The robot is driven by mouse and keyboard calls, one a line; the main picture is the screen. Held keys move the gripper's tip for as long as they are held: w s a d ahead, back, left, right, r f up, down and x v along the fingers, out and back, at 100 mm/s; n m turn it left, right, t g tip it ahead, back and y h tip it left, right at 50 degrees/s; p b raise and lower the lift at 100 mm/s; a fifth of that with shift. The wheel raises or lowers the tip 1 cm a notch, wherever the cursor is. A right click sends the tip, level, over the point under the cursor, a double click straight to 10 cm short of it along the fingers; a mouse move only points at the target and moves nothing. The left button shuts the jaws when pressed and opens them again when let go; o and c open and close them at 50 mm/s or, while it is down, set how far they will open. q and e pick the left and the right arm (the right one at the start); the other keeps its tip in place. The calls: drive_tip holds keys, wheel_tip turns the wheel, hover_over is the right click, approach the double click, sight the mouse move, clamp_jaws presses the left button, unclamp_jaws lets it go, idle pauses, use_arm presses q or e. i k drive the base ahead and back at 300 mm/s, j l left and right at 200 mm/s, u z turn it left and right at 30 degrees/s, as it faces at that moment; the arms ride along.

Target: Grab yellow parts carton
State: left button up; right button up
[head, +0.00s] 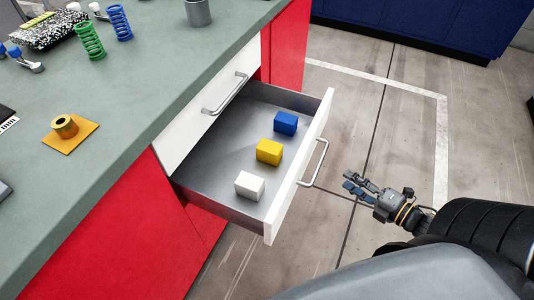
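The yellow parts carton (269,152) is a small box lying in the open drawer (215,163), in the middle of a row. A blue carton (286,123) lies behind it and a white carton (249,186) in front of it, both apart from it. My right gripper (352,182) is outside the drawer, to the right of its front handle, over the floor. Its fingers are spread and nothing is between them. My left gripper is not in view.
The drawer front with its handle (316,165) stands between my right gripper and the cartons. The grey worktop (130,85) above holds green and blue springs (90,42), a grey cup (198,12) and a brass piece on an orange plate (70,134). The floor at right is clear.

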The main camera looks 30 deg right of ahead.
sight(269, 152)
drive_tip(key=z, duration=1.2)
